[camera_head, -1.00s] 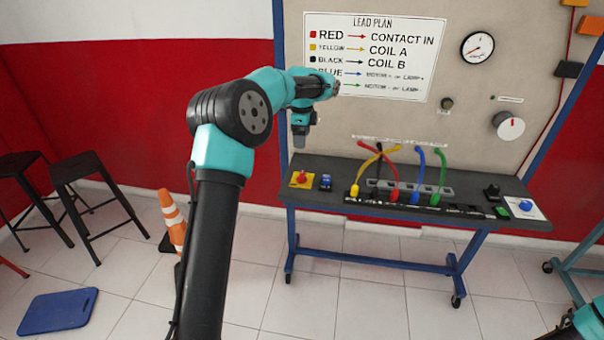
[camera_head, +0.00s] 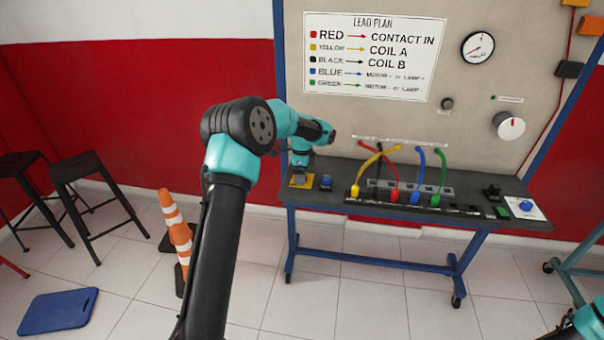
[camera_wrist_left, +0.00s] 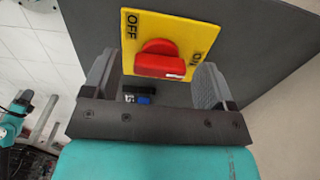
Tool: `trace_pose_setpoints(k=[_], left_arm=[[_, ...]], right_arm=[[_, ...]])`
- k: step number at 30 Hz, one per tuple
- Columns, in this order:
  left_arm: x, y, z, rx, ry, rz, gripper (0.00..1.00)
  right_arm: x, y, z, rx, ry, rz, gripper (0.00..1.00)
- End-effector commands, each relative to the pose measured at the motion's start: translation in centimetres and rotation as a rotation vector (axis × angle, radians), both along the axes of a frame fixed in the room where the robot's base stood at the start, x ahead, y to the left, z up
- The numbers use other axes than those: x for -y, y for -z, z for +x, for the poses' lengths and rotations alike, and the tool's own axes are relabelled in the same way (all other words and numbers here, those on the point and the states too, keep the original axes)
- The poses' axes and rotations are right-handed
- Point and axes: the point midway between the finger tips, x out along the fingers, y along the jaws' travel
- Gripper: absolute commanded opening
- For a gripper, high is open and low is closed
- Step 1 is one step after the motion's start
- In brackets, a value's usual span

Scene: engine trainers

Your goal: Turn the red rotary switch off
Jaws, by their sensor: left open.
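The red rotary switch (camera_wrist_left: 158,60) sits on a yellow plate (camera_wrist_left: 190,33) marked OFF at upper left and ON at right in the left wrist view. Its bar handle lies roughly crosswise, its right end towards ON. My left gripper (camera_wrist_left: 157,72) is open, one finger on each side of the red switch; I cannot tell whether either finger touches it. In the head view my left gripper (camera_head: 301,172) is just over the yellow plate (camera_head: 308,184) and hides the red switch. My right gripper is out of view.
A blue switch (camera_head: 326,182) is close to the right on the dark bench top (camera_head: 465,183). Coloured leads (camera_head: 420,172) arch from plugs farther right. The upright panel (camera_head: 465,80) rises behind. An orange cone (camera_head: 178,232) and stools (camera_head: 85,180) stand left.

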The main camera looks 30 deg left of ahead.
Motion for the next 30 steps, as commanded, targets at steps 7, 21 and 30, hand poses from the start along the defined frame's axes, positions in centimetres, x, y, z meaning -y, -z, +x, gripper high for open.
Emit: trace_pose_setpoints(k=[7,21,30], left_arm=[[-0.02,0.21,-0.01,0.0,0.0,0.0,0.79],[-0.02,0.17,-0.01,0.0,0.0,0.0,0.39],[-0.02,0.16,-0.01,0.0,-0.007,0.0,0.29]], right_arm=[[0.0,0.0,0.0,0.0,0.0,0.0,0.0],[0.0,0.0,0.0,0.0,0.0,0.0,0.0],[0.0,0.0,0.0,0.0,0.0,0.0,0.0]])
